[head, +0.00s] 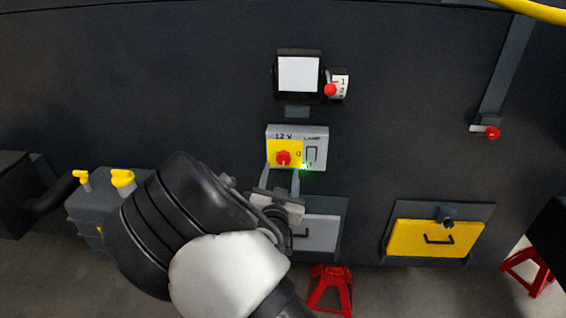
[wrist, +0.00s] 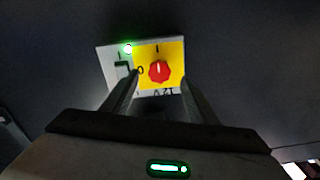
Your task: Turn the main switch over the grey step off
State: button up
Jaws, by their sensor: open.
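The main switch is a red knob (head: 283,158) on the yellow part of a grey box (head: 315,142) marked 12 V. In the wrist view, upside down, the knob (wrist: 159,72) has a white mark that appears to point at I, with 0 to its side. A green lamp (wrist: 128,49) on the box is lit. The grey step (head: 321,232) is below the box, partly hidden by my arm. My gripper (head: 281,170) is open just below the knob in the head view. In the wrist view its fingers (wrist: 159,80) appear on either side of the knob; contact cannot be told.
A black-framed screen (head: 298,74) and a numbered dial with a red knob (head: 331,90) are above the box. A red-ended lever (head: 492,132) and a yellow step (head: 437,238) are at the right. A red stand (head: 331,288) and a yellow-capped grey tank (head: 95,202) are low down.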

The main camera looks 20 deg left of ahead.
aim_at(283, 161)
jog(key=shift+x, duration=2.75)
jog(key=c, duration=1.1)
jog(key=shift+o, duration=0.2)
